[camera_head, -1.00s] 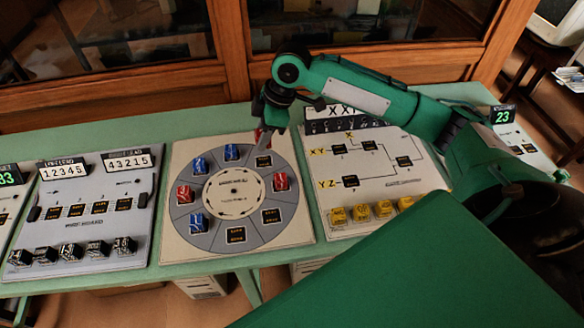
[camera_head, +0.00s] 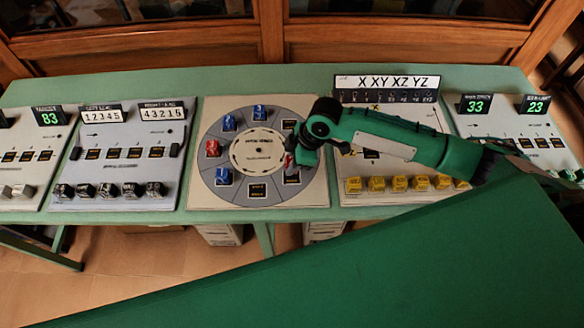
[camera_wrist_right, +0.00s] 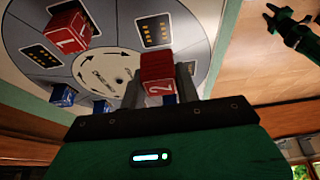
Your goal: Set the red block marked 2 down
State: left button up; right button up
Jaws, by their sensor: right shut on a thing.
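My right gripper (camera_head: 291,166) is over the lower right side of the round dial board (camera_head: 325,196). In the right wrist view it (camera_wrist_right: 158,95) is shut on the red block marked 2 (camera_wrist_right: 157,72), held between the two fingers. The block seems to be above the dial; the gap under it is hard to judge. A red block marked 1 (camera_wrist_right: 68,32) sits on the dial, left of the held block in that view. Another red block (camera_head: 212,148) sits on the dial's left side. A dark green gripper, apparently my left (camera_wrist_right: 295,35), shows small in the wrist view; its jaws are unclear.
Blue blocks (camera_head: 229,123) stand on other dial spots. Dark label spots at the dial's bottom (camera_head: 258,190) and lower right (camera_head: 292,176) look bare. A board with yellow blocks (camera_head: 398,184) lies right, one with black blocks (camera_head: 108,190) left. A wooden cabinet (camera_head: 150,50) stands behind.

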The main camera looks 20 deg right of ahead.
aim_at(292, 178)
notch_tip(292, 178, down, 5)
jog(key=shift+r+p, duration=0.1)
jog(key=shift+p, duration=0.3)
jog(key=shift+f, duration=0.2)
jog(key=shift+f, duration=0.2)
jog(key=o, duration=1)
jog(key=shift+c, duration=0.2)
jog(key=shift+r, duration=0.1)
jog(key=b+v, duration=0.2)
jog(key=v, duration=1)
